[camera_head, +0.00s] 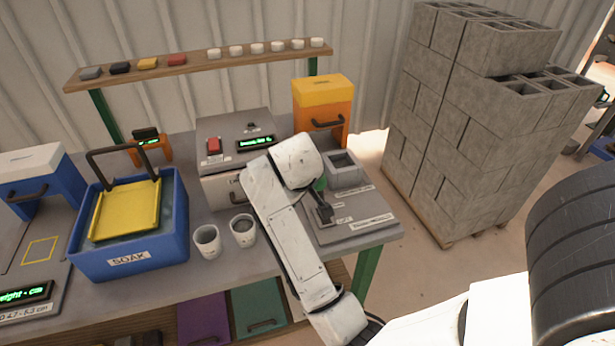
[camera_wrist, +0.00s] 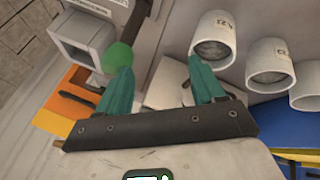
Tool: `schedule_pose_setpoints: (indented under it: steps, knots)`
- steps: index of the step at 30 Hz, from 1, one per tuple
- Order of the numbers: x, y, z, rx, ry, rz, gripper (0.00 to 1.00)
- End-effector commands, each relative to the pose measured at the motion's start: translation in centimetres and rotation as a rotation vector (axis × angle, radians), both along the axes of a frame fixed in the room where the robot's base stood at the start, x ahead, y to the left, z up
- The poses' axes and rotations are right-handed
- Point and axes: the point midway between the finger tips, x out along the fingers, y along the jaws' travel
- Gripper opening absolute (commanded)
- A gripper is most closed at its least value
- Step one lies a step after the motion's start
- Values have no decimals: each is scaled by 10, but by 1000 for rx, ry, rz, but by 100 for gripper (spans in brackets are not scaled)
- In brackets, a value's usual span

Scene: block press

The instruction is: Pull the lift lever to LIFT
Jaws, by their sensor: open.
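The lever in the wrist view has a dark rod and a round green knob (camera_wrist: 118,57). In the head view the dark lever (camera_head: 322,210) stands on the grey press plate at the table's right end, with small labels beside it too small to read surely. My gripper (camera_wrist: 158,63) is open, its two teal fingers apart and nothing held between them. The knob appears at the tip of the left finger in the wrist view; I cannot tell whether they touch. In the head view my white arm hides most of the gripper.
A grey square mould (camera_head: 343,168) and an orange machine (camera_head: 322,105) stand behind the lever. Two white cups (camera_head: 207,240) (camera_head: 243,230) and the blue SOAK tub (camera_head: 130,240) are to the left. A block stack (camera_head: 470,130) stands right of the table.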

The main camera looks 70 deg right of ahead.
Motion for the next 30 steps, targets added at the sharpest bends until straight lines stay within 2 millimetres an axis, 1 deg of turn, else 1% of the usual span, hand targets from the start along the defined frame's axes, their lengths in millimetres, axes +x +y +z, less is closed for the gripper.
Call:
schedule_pose_setpoints:
  steps: [1,6,9,12,15,18,23,26,30]
  knots:
    - [-1,-16,11,3,8,-44,68]
    - [-11,-55,39,41,57,-168,68]
    - [-17,-71,54,99,89,-230,68]
    - [-22,-80,66,177,118,-274,68]
    - [-25,-84,76,262,141,-295,68]
    - [-24,-83,84,336,158,-299,68]
    - [-23,-81,91,405,173,-291,68]
    - [-23,-80,90,420,176,-288,68]
    - [-24,-81,77,421,180,-287,68]
